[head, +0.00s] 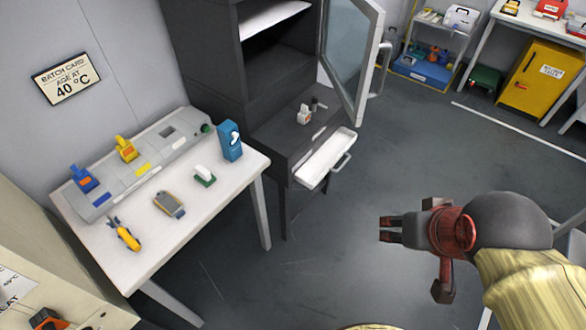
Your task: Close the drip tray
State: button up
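The drip tray (316,168) is a shallow white tray pulled out from the front of the dark cabinet (266,139), below the cabinet's open chamber. It has a light bar handle (341,164) on its outer front. The tray looks empty. My gripper (383,229) is in the air over the floor, to the right of and nearer than the tray, with its dark fingers pointing left. It is clear of the tray and handle, and nothing shows in it. I cannot tell how far its fingers are apart.
The cabinet's glass door (352,59) stands open above and beside the tray. A white table (146,256) with a grey panel (161,152) and small tools stands left. A yellow cabinet (539,81) and a shelf rack (431,50) are at the back right. The floor (330,265) between is clear.

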aim_at(310, 174)
jog(key=u, duration=0.1)
jog(key=i+l, duration=0.1)
jog(key=i, duration=0.3)
jog(key=i+l, duration=0.15)
jog(key=i, duration=0.25)
